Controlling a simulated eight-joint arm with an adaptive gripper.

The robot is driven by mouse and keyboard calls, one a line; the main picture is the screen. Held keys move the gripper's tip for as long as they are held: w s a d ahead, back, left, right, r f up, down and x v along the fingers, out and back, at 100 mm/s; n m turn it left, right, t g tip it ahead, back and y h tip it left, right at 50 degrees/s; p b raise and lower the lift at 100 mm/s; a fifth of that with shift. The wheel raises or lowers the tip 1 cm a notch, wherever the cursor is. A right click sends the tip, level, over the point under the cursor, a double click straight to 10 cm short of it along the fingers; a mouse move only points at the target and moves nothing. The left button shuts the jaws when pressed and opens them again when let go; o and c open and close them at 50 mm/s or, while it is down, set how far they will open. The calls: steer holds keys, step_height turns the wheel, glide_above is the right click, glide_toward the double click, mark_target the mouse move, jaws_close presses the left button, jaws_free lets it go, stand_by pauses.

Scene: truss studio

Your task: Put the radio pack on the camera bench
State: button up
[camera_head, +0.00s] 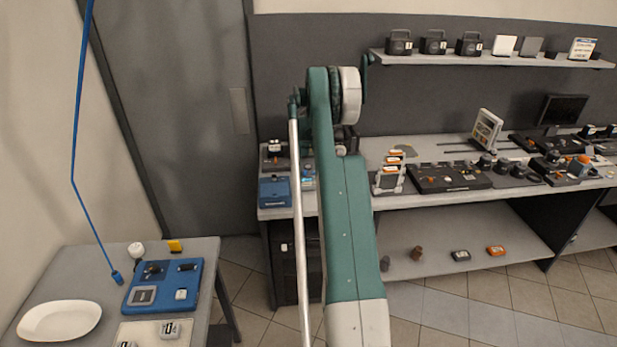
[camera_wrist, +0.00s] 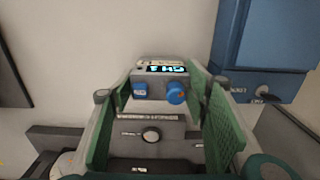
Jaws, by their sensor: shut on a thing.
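In the head view, my green and white arm hides the gripper. A small pale device (camera_head: 308,178) shows just left of the arm, at the left end of the long bench; I cannot tell whether it is the same pack. The long bench (camera_head: 420,199) carries camera-like gear; no label names it as the camera bench.
A blue box (camera_head: 274,192) stands close by; a blue case also fills the wrist view's upper right (camera_wrist: 265,45). A grey table (camera_head: 88,262) at lower left holds a white plate (camera_head: 60,320) and blue tray (camera_head: 163,285). A wall shelf (camera_head: 490,60) hangs above the bench.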

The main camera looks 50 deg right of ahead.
steer(key=shift+f, duration=0.2)
steer(key=shift+f, duration=0.15)
steer(key=o, duration=1)
steer(key=shift+r, duration=0.25)
step_height(320, 180, up, 12)
steer(key=shift+f+b, duration=0.1)
steer(key=shift+b, duration=0.2)
stand_by(0.4)
